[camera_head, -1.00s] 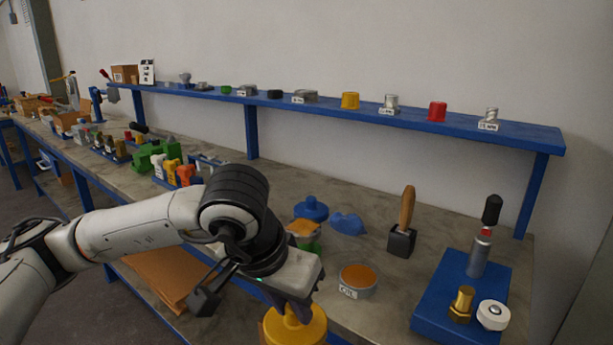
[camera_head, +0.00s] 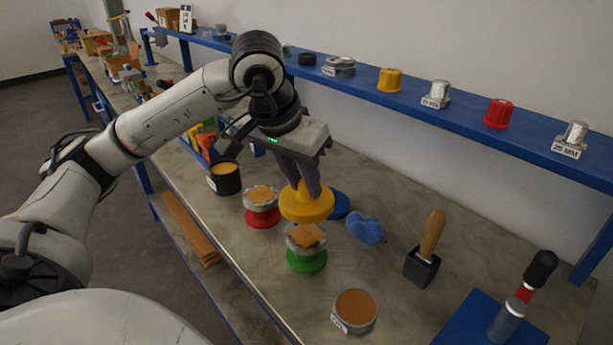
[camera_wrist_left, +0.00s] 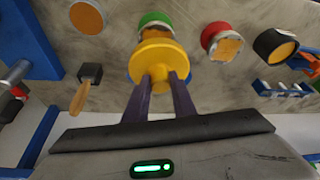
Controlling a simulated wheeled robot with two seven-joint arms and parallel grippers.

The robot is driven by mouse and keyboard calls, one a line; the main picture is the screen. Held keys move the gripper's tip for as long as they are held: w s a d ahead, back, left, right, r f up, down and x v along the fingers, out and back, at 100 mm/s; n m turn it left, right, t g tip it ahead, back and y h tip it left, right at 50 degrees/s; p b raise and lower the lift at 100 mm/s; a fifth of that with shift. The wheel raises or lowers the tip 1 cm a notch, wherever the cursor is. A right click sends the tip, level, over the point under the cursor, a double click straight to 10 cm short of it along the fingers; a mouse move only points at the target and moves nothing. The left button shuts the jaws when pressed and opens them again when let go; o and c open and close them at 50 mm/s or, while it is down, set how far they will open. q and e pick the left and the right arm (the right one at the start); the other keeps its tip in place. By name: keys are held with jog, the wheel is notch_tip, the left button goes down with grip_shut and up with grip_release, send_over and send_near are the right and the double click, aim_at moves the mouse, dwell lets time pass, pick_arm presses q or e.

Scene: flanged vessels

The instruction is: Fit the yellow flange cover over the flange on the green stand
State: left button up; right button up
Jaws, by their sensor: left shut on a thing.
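My left gripper (camera_head: 302,188) is shut on the knob of the yellow flange cover (camera_head: 306,208), which is roughly level. The green stand (camera_head: 306,262) stands in front of the cover, with a grey flange and an orange-brown top (camera_head: 307,236). The cover is beside the flange, not over it; its height above the bench is hard to tell. In the left wrist view the cover (camera_wrist_left: 152,62) hides part of the green stand (camera_wrist_left: 155,20). My right gripper is not in view.
A red stand (camera_head: 262,215) with a similar flange is left of the green one. A blue cover (camera_head: 339,206) and blue cloth (camera_head: 366,228) lie behind and right. A blue shelf (camera_head: 455,107) runs behind.

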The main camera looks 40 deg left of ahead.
aim_at(302, 199)
pick_arm(q)
jog(key=shift+s+f, duration=0.1)
notch_tip(302, 199, down, 4)
jog(key=b, duration=0.3)
jog(key=shift+b, duration=0.4)
jog(key=shift+f, duration=0.15)
dwell(0.3)
jog(key=shift+f+b, duration=0.2)
jog(key=shift+b, duration=0.1)
jog(key=shift+f+b, duration=1.75)
jog(key=shift+f, duration=0.3)
jog(key=o, duration=1.1)
